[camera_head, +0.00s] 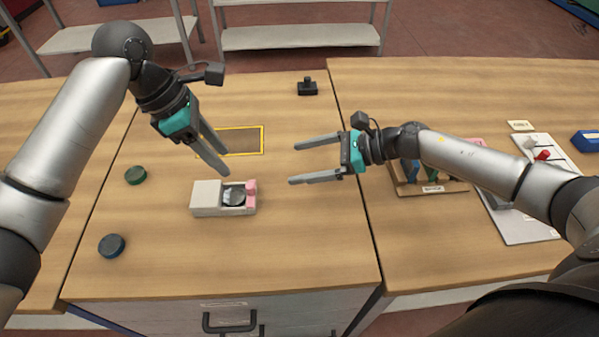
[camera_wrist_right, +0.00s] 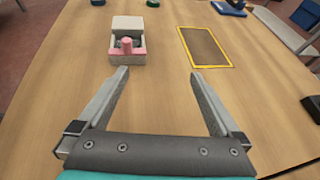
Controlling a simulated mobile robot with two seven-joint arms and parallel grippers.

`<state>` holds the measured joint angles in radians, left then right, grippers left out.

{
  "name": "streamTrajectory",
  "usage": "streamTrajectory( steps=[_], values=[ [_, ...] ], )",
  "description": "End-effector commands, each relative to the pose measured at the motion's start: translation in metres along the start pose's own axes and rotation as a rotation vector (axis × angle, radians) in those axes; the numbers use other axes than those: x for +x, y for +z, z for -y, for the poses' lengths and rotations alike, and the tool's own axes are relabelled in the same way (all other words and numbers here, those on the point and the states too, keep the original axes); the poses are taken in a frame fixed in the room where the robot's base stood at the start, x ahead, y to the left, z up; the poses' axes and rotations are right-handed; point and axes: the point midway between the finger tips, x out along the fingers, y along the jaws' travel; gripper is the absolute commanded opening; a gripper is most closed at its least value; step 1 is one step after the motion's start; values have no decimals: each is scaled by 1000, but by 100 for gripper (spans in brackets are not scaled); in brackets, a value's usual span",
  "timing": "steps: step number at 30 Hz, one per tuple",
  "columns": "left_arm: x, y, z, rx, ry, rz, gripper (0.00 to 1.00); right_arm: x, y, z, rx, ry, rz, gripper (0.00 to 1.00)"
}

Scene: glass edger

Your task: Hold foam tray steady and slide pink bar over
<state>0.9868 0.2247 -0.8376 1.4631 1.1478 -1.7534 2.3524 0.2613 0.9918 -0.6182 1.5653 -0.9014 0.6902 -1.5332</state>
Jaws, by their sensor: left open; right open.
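The foam tray (camera_head: 207,199) is a pale box on the wooden table, with a dark round piece (camera_head: 233,197) in its recess. The pink bar (camera_head: 251,192) sits at the tray's right end, with a raised knob; it also shows in the right wrist view (camera_wrist_right: 127,50). My left gripper (camera_head: 220,154) is open and empty, above and behind the tray, pointing down to the right. My right gripper (camera_head: 292,164) is open and empty, to the right of the tray and apart from it, its fingers pointing left. In the right wrist view the tray (camera_wrist_right: 127,23) lies beyond the left fingertip.
A yellow-framed rectangle (camera_head: 262,139) is marked behind the tray. A green disc (camera_head: 136,175) and a dark blue disc (camera_head: 112,245) lie left. A black knobbed object (camera_head: 307,87) stands at the back. A wooden rack (camera_head: 432,188) stands right. The table in front of the tray is clear.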

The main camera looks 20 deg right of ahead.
Motion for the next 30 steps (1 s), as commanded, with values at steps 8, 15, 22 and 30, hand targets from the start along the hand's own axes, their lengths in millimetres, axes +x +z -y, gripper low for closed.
streamTrajectory(
  steps=[8,15,22,30],
  values=[
    [0,0,0,0,0,0,50,4,8,-39,-34,168,19,100],
    [0,0,0,0,0,0,50,10,9,-43,-36,181,21,100],
    [0,0,0,0,0,0,50,46,10,-49,-36,180,23,100],
    [0,0,0,0,0,0,50,100,11,-58,-35,179,22,100]
  ],
)
